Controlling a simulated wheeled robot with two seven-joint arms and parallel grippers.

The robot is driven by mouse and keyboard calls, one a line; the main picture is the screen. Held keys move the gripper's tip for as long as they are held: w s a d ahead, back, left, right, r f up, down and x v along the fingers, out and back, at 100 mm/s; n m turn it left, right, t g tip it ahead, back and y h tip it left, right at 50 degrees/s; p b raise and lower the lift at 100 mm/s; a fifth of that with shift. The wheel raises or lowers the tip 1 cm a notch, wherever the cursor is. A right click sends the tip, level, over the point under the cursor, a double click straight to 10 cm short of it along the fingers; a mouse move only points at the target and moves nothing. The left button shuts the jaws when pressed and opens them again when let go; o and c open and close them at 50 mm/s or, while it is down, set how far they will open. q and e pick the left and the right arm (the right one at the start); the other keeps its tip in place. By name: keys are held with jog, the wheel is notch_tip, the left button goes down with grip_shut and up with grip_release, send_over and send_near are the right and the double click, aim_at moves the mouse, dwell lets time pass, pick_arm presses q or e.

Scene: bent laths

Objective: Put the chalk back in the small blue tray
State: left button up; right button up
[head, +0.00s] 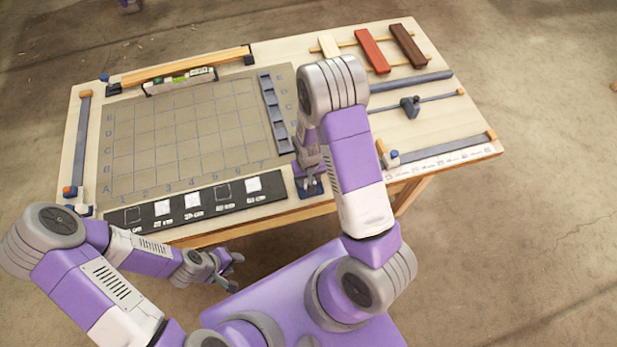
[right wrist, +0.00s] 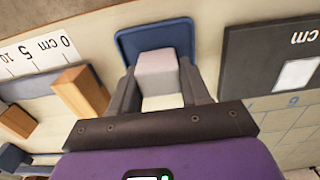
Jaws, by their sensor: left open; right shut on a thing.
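The chalk (right wrist: 158,72) is a short, pale grey-white block between the fingers of my right gripper (right wrist: 161,84), which is shut on it. The small blue tray (right wrist: 152,33) lies behind and around the chalk in the right wrist view; I cannot tell whether the chalk touches its floor. In the head view, the tray (head: 311,188) is at the table's front edge. My right gripper (head: 309,178) points down at it and hides the chalk there. My left gripper (head: 232,268) is open and empty, in front of the table's front edge.
A dark strip with white squares (head: 195,201) lies left of the tray. Behind it is a grid board (head: 185,135). A blue slotted rack (head: 275,112) stands behind the tray. Right are a ruler strip (head: 440,163), rails and coloured laths (head: 372,50). An orange-brown block (right wrist: 80,93) is near my right gripper.

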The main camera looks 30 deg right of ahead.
jog(key=shift+f, duration=0.25)
jog(key=o, duration=1.2)
jog(key=shift+r, duration=0.15)
jog(key=shift+w+r, duration=0.1)
jog(key=shift+r, duration=0.25)
notch_tip(320, 180, up, 12)
jog(key=p, duration=0.1)
jog(key=shift+f+p, duration=0.2)
jog(key=shift+p, duration=0.15)
